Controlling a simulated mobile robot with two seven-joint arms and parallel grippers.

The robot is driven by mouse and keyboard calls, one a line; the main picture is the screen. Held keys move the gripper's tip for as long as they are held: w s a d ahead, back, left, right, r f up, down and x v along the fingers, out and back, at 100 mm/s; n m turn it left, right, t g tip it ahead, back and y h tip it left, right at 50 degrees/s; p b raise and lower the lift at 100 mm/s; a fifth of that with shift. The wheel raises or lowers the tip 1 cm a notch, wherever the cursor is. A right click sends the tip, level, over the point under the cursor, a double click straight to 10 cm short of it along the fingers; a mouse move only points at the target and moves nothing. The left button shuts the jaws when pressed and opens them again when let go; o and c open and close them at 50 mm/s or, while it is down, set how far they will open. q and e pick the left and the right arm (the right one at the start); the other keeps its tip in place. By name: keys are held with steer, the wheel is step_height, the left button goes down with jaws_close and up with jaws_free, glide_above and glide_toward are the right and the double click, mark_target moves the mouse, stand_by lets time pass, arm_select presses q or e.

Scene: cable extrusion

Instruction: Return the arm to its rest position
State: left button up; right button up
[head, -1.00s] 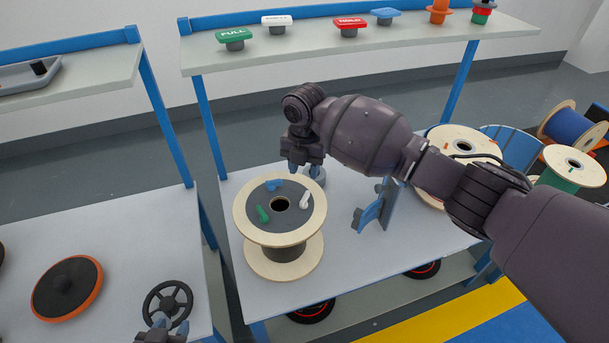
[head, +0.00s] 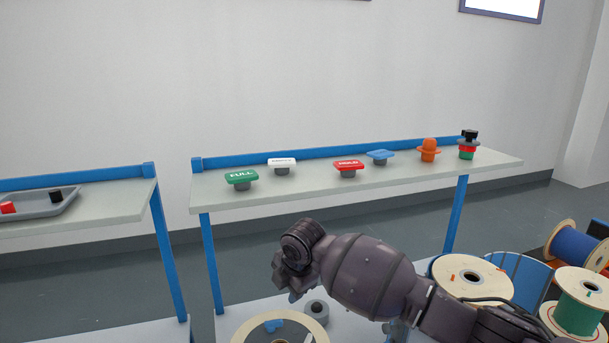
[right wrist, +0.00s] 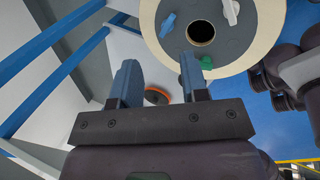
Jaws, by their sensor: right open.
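My right arm comes in from the lower right in the head view. My right gripper (head: 290,287) hangs at its end, above the work table. A wooden cable spool (right wrist: 202,32) with a dark grey face lies beyond the fingertips. Its face carries a blue, a white and a green piece. The spool also shows at the bottom edge of the head view (head: 240,330), mostly cut off. My left gripper is out of the head view.
A shelf (head: 330,196) holds a green FULL sign (head: 241,178), a red HOLD sign (head: 348,167) and other stands. A grey tray (head: 45,205) sits on the left shelf. More spools (head: 580,305) stand at the right. A blue post (head: 212,260) is left of my gripper.

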steer(key=w+a+r+m+t+y, duration=0.2)
steer(key=a+r+m+t+y, duration=0.2)
steer(key=r+m, duration=0.15)
steer(key=s+d+f+m+t, duration=0.3)
steer(key=s+d+m, duration=0.15)
steer(key=d, duration=0.25)
steer(key=s+d+f+m+t+h, duration=0.1)
steer(key=s+d+f+m+t, duration=0.15)
steer(key=d+m, duration=0.4)
steer(key=s+d+f+m+t, duration=0.3)
steer(key=s+d+m, duration=0.2)
steer(key=d, duration=0.2)
steer(key=s+d+f+m+g+h, duration=0.1)
steer(key=s+d+f+g+h, duration=0.1)
steer(key=s+d+f, duration=0.5)
steer(key=s+d+f+m+g+h, duration=0.2)
steer(key=s+d+f, duration=0.5)
steer(key=s, duration=1)
step_height(320, 180, down, 4)
steer(key=shift+s+d+r+h, duration=0.1)
steer(key=shift+s+d+h, duration=0.1)
steer(key=shift+h, duration=0.5)
steer(key=shift+m+g, duration=0.25)
